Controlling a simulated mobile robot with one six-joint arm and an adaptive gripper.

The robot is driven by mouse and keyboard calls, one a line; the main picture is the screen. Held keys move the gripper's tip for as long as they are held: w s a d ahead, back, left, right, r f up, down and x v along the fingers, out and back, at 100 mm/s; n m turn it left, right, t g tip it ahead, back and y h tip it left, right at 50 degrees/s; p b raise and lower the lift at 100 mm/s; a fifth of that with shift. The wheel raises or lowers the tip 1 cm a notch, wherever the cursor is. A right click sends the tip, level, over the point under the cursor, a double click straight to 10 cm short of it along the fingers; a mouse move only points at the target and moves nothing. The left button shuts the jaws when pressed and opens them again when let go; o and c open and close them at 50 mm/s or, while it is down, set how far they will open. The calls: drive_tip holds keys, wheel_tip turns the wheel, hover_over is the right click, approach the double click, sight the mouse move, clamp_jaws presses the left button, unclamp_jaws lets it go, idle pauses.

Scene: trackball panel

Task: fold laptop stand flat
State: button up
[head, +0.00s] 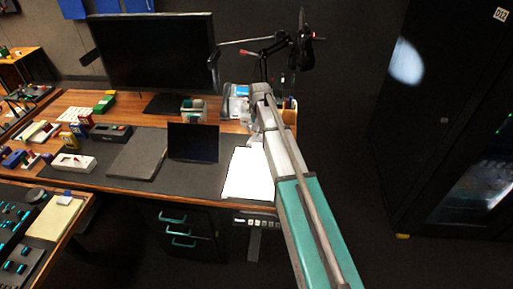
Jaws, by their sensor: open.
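A dark, thin rectangular panel (193,143) stands tilted up on the dark desk mat, left of my arm. It may be the laptop stand or a screen resting on it; I cannot tell which. A flat grey slab (137,153) lies on the mat to its left. My gripper (254,141) hangs at the far end of my arm, above the upper edge of a bright white sheet, right of the panel and apart from it. It is small here and nothing shows in its jaws. My arm hides part of the desk's right end.
A large monitor (151,56) stands behind the panel. A cup-like holder (193,107) and a jointed black lamp (301,45) are at the back. The white sheet (247,175) covers the mat's right end. Several small boxes crowd the left. A dark cabinet (440,120) stands right.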

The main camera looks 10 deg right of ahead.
sight(259, 145)
drive_tip(key=shift+f+b, duration=2.85)
drive_tip(key=shift+f, duration=0.3)
drive_tip(key=c, duration=1.1)
drive_tip(key=shift+o, duration=0.2)
drive_tip(key=shift+f, duration=0.1)
